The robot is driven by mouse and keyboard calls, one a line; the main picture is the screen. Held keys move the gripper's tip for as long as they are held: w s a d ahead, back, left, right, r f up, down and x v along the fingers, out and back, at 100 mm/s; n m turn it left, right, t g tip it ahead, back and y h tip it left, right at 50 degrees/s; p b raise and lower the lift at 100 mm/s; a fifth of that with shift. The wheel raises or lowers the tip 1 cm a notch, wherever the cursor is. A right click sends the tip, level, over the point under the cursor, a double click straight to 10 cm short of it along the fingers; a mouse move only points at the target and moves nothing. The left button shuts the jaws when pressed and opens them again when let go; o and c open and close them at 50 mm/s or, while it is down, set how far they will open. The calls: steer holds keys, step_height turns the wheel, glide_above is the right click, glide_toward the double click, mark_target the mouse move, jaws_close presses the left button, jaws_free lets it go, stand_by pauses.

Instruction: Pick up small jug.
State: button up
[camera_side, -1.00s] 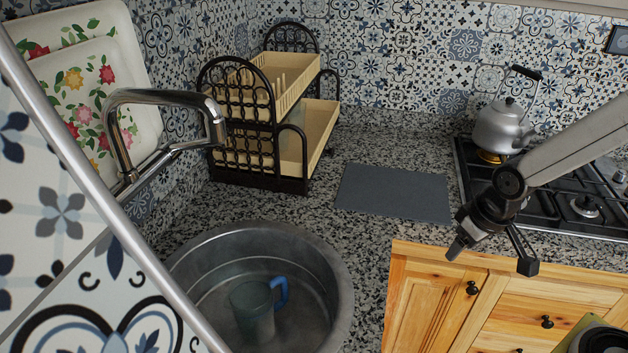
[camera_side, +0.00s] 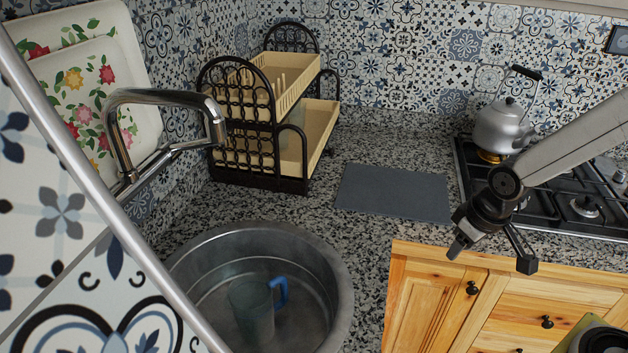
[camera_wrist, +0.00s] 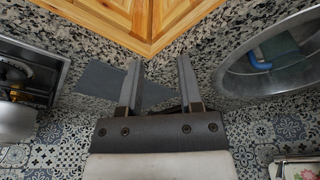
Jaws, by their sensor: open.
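The small jug (camera_side: 252,311) is a translucent bluish cup with a blue handle (camera_side: 280,292). It stands inside the round metal basin (camera_side: 343,290) at the lower left of the side view. In the wrist view the jug (camera_wrist: 280,47) shows at the upper right in the basin, partly cut by the frame edge. My gripper (camera_side: 490,255) is open and empty. It hangs above the counter edge and wooden cabinet, well to the right of the jug. In the wrist view its two fingers (camera_wrist: 160,68) are apart with nothing between them.
A tap (camera_side: 160,97) reaches out at the left, behind the basin. A dark dish rack (camera_side: 290,184) stands at the back. A grey mat (camera_side: 393,193) lies flat on the granite counter. A kettle (camera_side: 501,128) sits on the stove (camera_side: 560,190) at right.

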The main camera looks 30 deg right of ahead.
steer(key=w+a+f+n+h, duration=0.1)
steer(key=w+a+n+h, duration=0.1)
steer(key=n, duration=0.4)
steer(key=w+a+f+n+t+h, duration=0.1)
steer(key=w+a+n+h, duration=0.1)
steer(key=w+a+n, duration=0.2)
steer(key=w+a+f+n+t+h, duration=0.1)
steer(key=w+a+n, duration=0.3)
steer(key=n, duration=0.5)
steer(key=shift+w+a+f+h, duration=0.1)
steer(key=shift+w+f+h, duration=0.2)
steer(key=shift+f+h, duration=0.1)
steer(key=w+a+f+n+t+y, duration=0.1)
steer(key=w+a+f+n+t, duration=0.1)
steer(key=a+n+t, duration=0.2)
steer(key=w+a+f+n+t+y, duration=0.2)
steer(key=a+n, duration=0.8)
steer(key=a, duration=0.6)
steer(key=shift+w+f+t, duration=0.2)
steer(key=shift+w+t, duration=0.45)
steer(key=shift+t, duration=0.75)
steer(key=shift+f, duration=0.1)
